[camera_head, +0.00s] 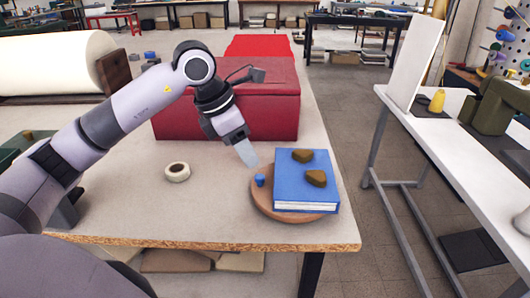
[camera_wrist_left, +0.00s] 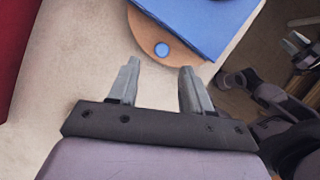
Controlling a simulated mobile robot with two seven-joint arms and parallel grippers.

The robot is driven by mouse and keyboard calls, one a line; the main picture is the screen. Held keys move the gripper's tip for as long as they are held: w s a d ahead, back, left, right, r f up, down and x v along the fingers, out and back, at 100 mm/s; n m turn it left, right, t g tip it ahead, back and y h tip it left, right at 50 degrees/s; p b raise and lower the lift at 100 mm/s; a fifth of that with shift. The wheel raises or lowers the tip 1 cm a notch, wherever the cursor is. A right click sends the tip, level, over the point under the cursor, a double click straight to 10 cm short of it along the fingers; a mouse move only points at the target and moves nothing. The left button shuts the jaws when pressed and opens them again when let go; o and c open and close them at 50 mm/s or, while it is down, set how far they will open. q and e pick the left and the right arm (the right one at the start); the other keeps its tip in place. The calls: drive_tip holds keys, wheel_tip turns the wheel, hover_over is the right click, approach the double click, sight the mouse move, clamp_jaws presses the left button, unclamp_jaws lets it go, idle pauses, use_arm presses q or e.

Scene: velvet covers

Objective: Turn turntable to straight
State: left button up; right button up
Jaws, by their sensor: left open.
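The round brown turntable (camera_head: 262,205) lies near the front right corner of the table. A blue book (camera_head: 300,170) with two brown lumps (camera_head: 316,178) on it covers most of the turntable. A small blue knob (camera_head: 260,180) stands on the turntable's left edge, beside the book. My left gripper (camera_head: 247,155) is above the table, just behind and left of the knob, and touches nothing that I can see. In the left wrist view its two fingers (camera_wrist_left: 160,85) are apart and empty, with the knob (camera_wrist_left: 162,49) and turntable rim (camera_wrist_left: 143,28) beyond the tips.
A large red box (camera_head: 270,105) stands behind the turntable. A roll of tape (camera_head: 177,171) lies to the left on the table (camera_head: 130,215). The table's right edge is close to the book. A white table (camera_head: 430,140) stands apart on the right.

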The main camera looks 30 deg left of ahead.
sight(259, 176)
use_arm(q)
drive_tip(key=x, duration=0.7)
drive_tip(key=shift+s+p, duration=0.2)
drive_tip(key=shift+p, duration=0.1)
clamp_jaws()
